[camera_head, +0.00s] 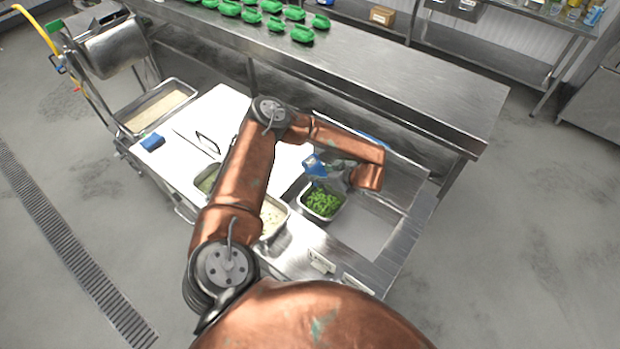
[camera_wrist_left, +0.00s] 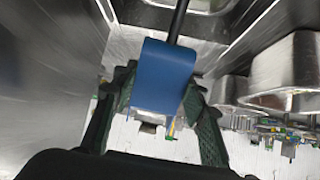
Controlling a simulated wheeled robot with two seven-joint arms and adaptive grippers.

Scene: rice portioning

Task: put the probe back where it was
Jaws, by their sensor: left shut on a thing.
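The probe (camera_wrist_left: 164,75) is a blue block with a black rod at its top in the left wrist view. My left gripper (camera_wrist_left: 162,112) is shut on it, one dark green finger on each side. In the head view my left gripper (camera_head: 335,174) is at the end of the copper arm, above and beside a steel pan of green vegetables (camera_head: 322,202). A blue part of the probe (camera_head: 313,163) shows beside the gripper there. The rest of the probe is hidden. My right gripper is not in view.
A white board (camera_head: 203,128) carries a small blue block (camera_head: 152,142) and a dark-handled tool (camera_head: 208,141). A rice-like pan (camera_head: 272,216) sits partly behind my arm. A steel table (camera_head: 370,75) with green items stands behind. An empty well (camera_head: 362,232) is right of the vegetables.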

